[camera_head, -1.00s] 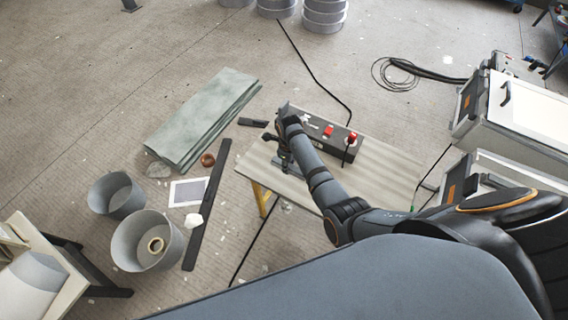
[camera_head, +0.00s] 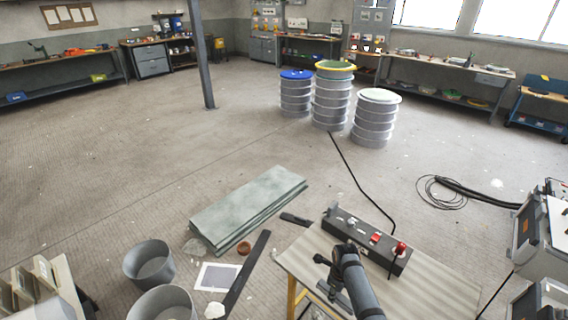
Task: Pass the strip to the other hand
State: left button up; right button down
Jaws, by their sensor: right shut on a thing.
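My right gripper (camera_head: 326,285) is low over the left part of the bench, mostly hidden by its own dark wrist. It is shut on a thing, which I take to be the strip. Only a narrow grey piece (camera_head: 340,298) shows beside the wrist, and I cannot make out its full shape or whether it touches the bench. My left gripper is not in view.
A dark box with red switches (camera_head: 368,240) lies along the far side of the wooden bench (camera_head: 435,280). Green-grey sheets (camera_head: 248,208), a long dark bar (camera_head: 246,272) and a grey bucket (camera_head: 149,264) are on the floor. Drums (camera_head: 333,95) stand beyond; open floor lies between.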

notch_tip(320, 180, down, 5)
jog(key=b, duration=0.2)
jog(key=shift+w+b, duration=0.1)
jog(key=shift+b, duration=0.2)
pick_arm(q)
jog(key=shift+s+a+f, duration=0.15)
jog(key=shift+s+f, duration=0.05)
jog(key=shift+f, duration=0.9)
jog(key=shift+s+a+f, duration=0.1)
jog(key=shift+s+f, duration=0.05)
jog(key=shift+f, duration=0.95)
pick_arm(e)
jog(key=shift+r, duration=0.4)
